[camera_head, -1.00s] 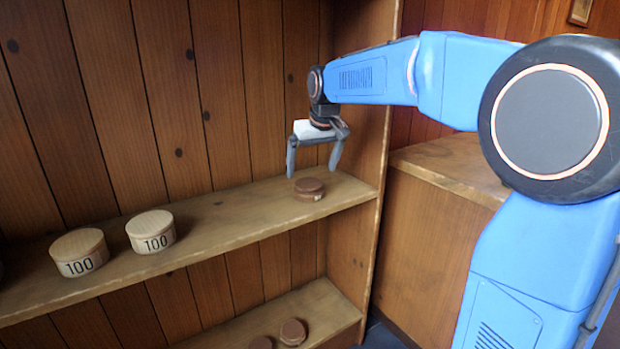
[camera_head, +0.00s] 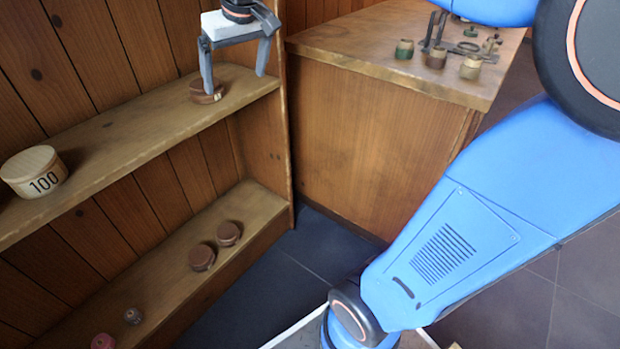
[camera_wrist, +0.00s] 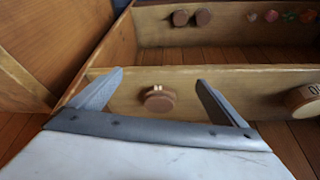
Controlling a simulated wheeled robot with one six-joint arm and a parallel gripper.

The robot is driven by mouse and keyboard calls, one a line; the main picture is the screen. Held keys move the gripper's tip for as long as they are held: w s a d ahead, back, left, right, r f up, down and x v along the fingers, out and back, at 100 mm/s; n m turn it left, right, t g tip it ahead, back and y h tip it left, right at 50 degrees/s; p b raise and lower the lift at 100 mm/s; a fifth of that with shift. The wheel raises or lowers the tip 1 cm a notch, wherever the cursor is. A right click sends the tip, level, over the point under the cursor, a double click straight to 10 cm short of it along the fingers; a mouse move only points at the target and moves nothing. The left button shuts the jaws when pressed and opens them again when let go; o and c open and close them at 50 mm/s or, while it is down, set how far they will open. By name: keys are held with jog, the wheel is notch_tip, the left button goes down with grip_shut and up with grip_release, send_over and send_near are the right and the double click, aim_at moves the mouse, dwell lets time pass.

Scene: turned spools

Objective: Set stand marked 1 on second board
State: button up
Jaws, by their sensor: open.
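A small round brown stand (camera_head: 218,95) sits upright on the upper shelf board (camera_head: 130,130), near its right end. In the wrist view this stand (camera_wrist: 158,103) carries a small pale label that is too blurred to read. My gripper (camera_head: 235,80) is open and empty, with its fingers pointing down above the shelf. In the head view its left finger overlaps the stand. The lower board (camera_head: 165,270) bears two similar brown stands (camera_head: 202,257) (camera_head: 229,234).
A round box marked 100 (camera_head: 35,172) stands on the upper board at left. Small pink (camera_head: 103,341) and grey (camera_head: 133,316) pieces are on the lower board. A side cabinet (camera_head: 350,130) holds several small pots and a metal rack. The shelf's side panel (camera_head: 283,110) stands close to my gripper.

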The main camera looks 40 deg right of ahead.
jog(key=s+d+f, duration=0.1)
jog(key=s+f, duration=0.4)
jog(key=s, duration=0.3)
jog(key=s+d+f, duration=0.1)
jog(key=s+f, duration=0.4)
jog(key=s, duration=0.4)
jog(key=s+d+f+m, duration=0.1)
jog(key=s+f, duration=0.5)
jog(key=s, duration=0.2)
jog(key=shift+s, duration=0.15)
jog(key=shift+d, duration=0.1)
